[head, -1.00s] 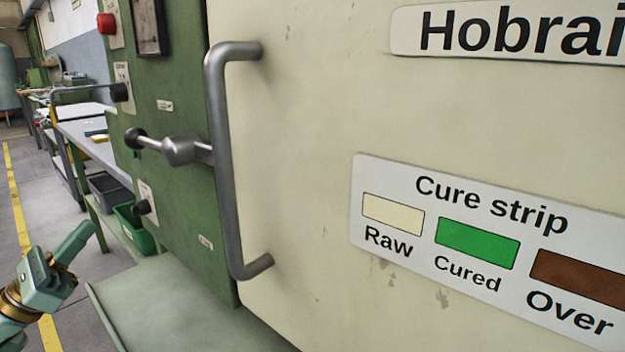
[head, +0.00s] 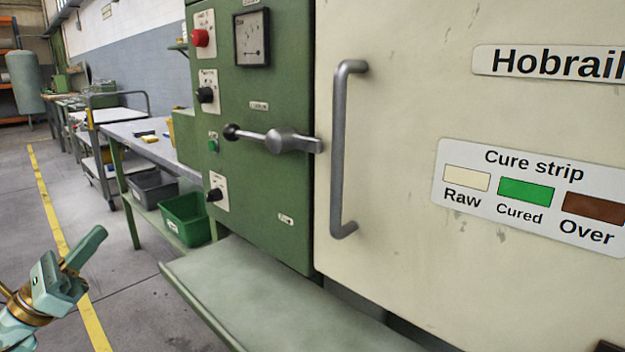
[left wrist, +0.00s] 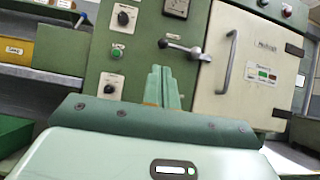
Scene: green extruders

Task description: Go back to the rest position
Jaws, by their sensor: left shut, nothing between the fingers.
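My left gripper (head: 92,245) is at the lower left of the head view, shut and empty, pointing up and to the right. It is apart from the green machine (head: 262,190) and its cream door (head: 400,200). In the left wrist view its fingers (left wrist: 162,82) are together, with the machine's panel and door beyond them. The door appears closed, with a grey bar handle (head: 342,150) and a latch lever (head: 280,140) beside it. My right gripper is not in view.
A green shelf (head: 260,290) juts out below the door. A workbench (head: 150,145) with a green bin (head: 185,218) and a grey bin (head: 152,187) under it stands left of the machine. The floor at left, with a yellow line (head: 55,220), is clear.

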